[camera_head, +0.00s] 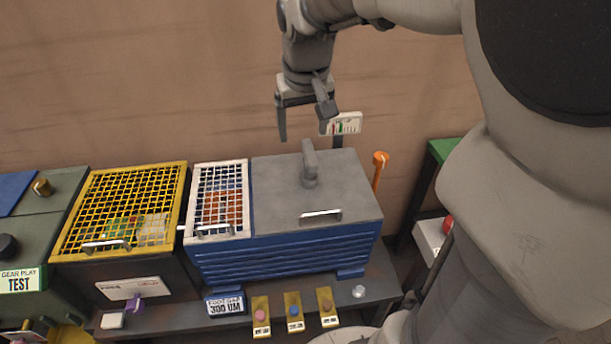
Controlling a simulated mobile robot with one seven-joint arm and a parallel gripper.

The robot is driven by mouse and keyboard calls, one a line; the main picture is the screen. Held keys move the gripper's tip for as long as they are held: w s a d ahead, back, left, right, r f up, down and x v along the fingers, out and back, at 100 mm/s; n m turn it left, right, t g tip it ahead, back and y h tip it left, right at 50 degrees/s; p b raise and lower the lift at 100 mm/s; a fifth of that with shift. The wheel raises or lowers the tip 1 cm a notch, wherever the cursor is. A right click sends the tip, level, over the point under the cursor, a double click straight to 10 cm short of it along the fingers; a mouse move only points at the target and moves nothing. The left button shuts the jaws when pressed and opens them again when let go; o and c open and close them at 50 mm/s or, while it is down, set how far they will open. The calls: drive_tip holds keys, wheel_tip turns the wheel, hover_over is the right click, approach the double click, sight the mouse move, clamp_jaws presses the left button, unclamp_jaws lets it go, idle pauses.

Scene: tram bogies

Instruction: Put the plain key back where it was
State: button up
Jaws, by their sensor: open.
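My gripper (304,128) is open and empty, pointing down above the back of the blue box (290,265). Its fingers are apart, above a grey upright lever (309,164) on the box's grey lid (345,190). I cannot tell for certain which thing is the plain key. A purple key-like piece (135,303) sits at the front of the yellow-mesh box. Three yellow plates at the bench front carry a pink knob (260,315), a blue knob (294,310) and a brown knob (327,305).
A yellow mesh cover (182,190) and a white mesh cover (246,200) are closed, with handles in front. An orange-topped rod (380,158) stands right of the blue box. A small clear knob (358,292) is on the bench. A green gear-test unit (40,225) stands left.

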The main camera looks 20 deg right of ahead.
drive_tip(key=s+a+t, duration=0.1)
drive_tip(key=s+a, duration=0.1)
drive_tip(key=s, duration=0.6)
drive_tip(key=s+a+r+t+y, duration=0.1)
drive_tip(key=s+a, duration=0.1)
drive_tip(key=s, duration=0.7)
drive_tip(key=shift+s+a+n, duration=0.15)
drive_tip(key=shift+s+n, duration=0.15)
drive_tip(key=shift+n, duration=0.1)
